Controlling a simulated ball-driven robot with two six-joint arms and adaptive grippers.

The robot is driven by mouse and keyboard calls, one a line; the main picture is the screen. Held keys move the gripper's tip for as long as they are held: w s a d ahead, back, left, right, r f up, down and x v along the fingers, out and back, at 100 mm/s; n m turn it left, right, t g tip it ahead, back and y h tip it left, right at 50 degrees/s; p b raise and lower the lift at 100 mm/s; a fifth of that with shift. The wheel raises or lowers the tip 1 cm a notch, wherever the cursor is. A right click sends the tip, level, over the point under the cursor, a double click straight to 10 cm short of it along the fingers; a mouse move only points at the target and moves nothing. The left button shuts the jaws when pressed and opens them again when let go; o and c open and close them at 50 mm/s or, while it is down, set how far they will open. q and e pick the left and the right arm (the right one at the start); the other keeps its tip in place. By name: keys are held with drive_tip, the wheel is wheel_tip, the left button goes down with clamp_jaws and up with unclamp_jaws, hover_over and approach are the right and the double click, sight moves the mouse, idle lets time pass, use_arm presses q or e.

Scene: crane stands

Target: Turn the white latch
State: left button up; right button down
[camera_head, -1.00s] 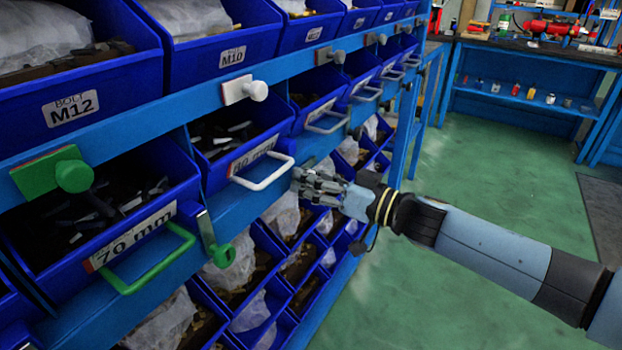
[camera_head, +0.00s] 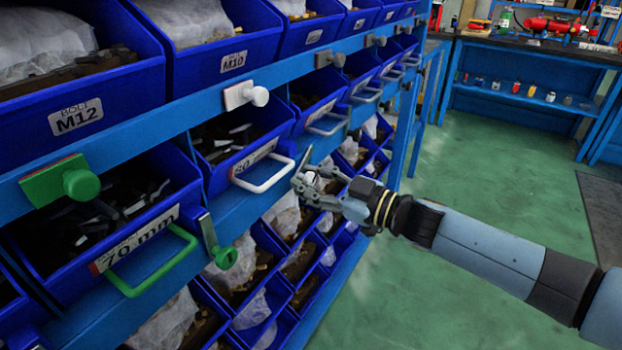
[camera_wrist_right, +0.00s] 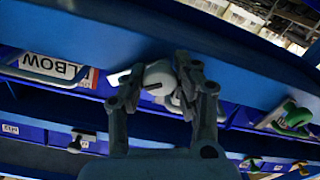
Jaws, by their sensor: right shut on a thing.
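A white latch with a round knob (camera_wrist_right: 160,76) is between the fingers of my right gripper (camera_wrist_right: 162,88) in the wrist view. In the head view, my right gripper (camera_head: 308,182) is closed around this knob (camera_head: 312,178), just right of the white drawer handle (camera_head: 264,174). The fingers hide part of the knob; a thin pale plate (camera_head: 303,160) shows just above it. Another white latch (camera_head: 246,95) sits on the upper rail, apart from the gripper. My left gripper is not in view.
Green latches (camera_head: 75,183) (camera_head: 218,246) and a green drawer handle (camera_head: 150,262) are at the left. Blue bins fill the rack above and below the rails. Open green floor (camera_head: 480,190) lies to the right, with a blue workbench (camera_head: 530,100) at the back.

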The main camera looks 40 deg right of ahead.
drive_tip(key=n, duration=0.4)
drive_tip(key=shift+n, duration=0.3)
drive_tip(key=n+b, duration=0.1)
drive_tip(key=n, duration=0.3)
drive_tip(key=shift+n, duration=0.4)
drive_tip(key=c, duration=0.9)
unclamp_jaws()
drive_tip(key=shift+c, duration=0.2)
drive_tip(key=shift+s, duration=0.1)
drive_tip(key=v, duration=1.1)
drive_tip(key=shift+s+d, duration=0.2)
drive_tip(key=shift+s, duration=0.15)
